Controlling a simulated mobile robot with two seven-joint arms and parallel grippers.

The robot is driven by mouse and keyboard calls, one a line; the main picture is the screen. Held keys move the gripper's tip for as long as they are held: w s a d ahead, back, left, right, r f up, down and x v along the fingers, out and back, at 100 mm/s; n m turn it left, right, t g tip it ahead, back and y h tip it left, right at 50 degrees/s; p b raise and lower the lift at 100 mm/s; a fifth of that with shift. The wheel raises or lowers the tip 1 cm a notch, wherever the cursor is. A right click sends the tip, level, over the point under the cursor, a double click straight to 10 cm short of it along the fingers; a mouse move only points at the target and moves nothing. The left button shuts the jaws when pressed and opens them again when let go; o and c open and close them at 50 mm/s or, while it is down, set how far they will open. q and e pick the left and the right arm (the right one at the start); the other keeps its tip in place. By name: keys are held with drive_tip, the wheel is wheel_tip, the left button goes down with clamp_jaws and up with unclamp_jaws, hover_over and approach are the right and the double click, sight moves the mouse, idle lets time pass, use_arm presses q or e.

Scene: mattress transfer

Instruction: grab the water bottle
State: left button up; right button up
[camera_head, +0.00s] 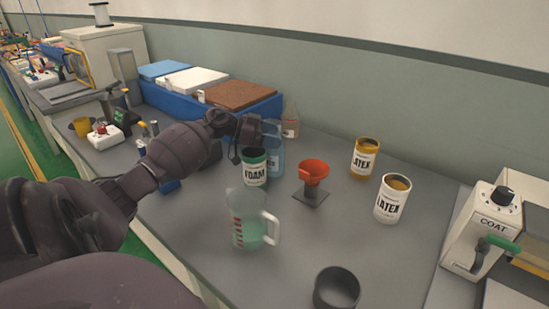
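A translucent blue bottle (273,158) stands upright on the grey bench, partly hidden behind the green-and-white FOAM can and my gripper. It looks like the water bottle. My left gripper (246,142) reaches in from the left, at the bottle's upper left side and above the FOAM can. Its dark fingers look apart, with nothing seen between them. I cannot tell whether a finger touches the bottle. My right gripper is not in view.
The FOAM can (254,169), a clear measuring jug (249,218) and a red funnel on a stand (313,173) stand close by. Two LATEX cans, white (391,200) and yellow (365,158), stand right. A dark cup (336,289) is in front. Blue trays (262,109) line the wall.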

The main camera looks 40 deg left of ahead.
use_arm(q)
drive_tip(key=c, duration=1.2)
drive_tip(key=shift+r, duration=0.2)
clamp_jaws()
drive_tip(key=shift+r+p, duration=0.45)
drive_tip(key=shift+r, duration=1.5)
wheel_tip(320, 180, up, 16)
drive_tip(key=p, duration=0.2)
drive_tip(key=shift+f, duration=0.2)
drive_tip(key=shift+r, duration=0.1)
